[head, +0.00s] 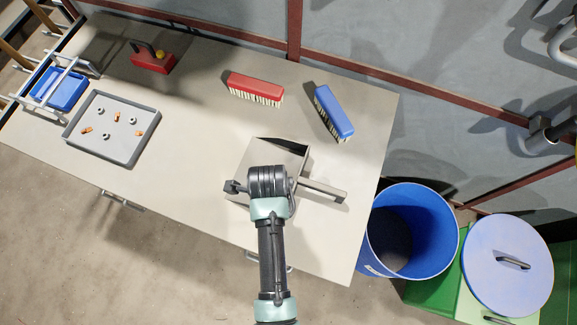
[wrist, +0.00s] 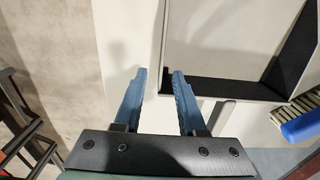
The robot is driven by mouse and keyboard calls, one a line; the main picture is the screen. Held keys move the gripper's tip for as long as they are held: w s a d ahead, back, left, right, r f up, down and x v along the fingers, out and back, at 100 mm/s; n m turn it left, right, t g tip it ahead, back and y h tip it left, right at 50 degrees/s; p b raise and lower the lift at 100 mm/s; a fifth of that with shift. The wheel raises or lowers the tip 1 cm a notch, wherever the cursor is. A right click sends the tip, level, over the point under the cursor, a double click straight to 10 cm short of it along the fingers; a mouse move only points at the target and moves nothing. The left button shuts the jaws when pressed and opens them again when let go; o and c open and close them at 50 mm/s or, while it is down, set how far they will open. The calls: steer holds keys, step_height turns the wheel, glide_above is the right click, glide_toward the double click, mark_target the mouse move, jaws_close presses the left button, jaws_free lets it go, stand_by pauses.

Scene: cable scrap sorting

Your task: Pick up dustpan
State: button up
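The grey dustpan (head: 250,154) lies on the workbench, its dark inner walls to the right and its straight grey handle (head: 327,189) pointing right. In the head view my arm covers part of the pan. In the wrist view the dustpan (wrist: 215,45) fills the upper right, with the handle (wrist: 222,116) just beside my right fingertip. The head view hides the fingertips beneath my wrist. Whether a finger touches the dustpan I cannot tell.
A red brush (head: 255,86) and a blue brush (head: 338,110) lie behind the dustpan. A grey tray (head: 75,128) of small parts, a blue bin (head: 60,90) and a red tool (head: 153,64) are at left. A blue bucket (head: 440,220) stands beyond the bench's right edge.

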steer(key=shift+f, duration=1.8)
jaws_close()
